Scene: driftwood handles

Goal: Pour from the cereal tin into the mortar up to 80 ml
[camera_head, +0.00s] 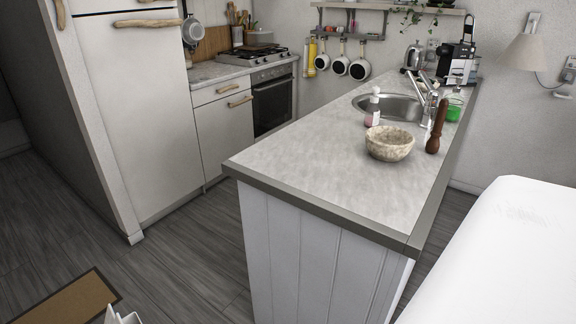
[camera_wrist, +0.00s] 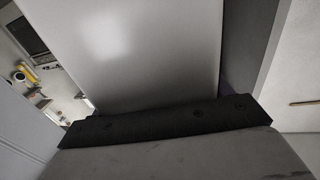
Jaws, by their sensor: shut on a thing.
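The mortar (camera_head: 389,145), a speckled beige stone bowl, stands upright on the grey counter (camera_head: 310,155), near its right side. I cannot see what is inside it. In the wrist view a large, smooth grey surface, which appears to be the cereal tin (camera_wrist: 150,55), fills the middle close to the camera. My gripper (camera_wrist: 165,122) shows as a dark bar across its lower edge and is shut on it. The tin's opening and contents are hidden. The tin cannot be made out in the head view, so it is not seen near the mortar.
A brown wooden pestle-like piece (camera_head: 437,128) stands right of the mortar. A small bottle (camera_head: 374,107) stands behind it, and a sink (camera_head: 385,107) and green container (camera_head: 454,108) lie farther back. The near counter is clear. A white-covered surface (camera_head: 510,250) is at right.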

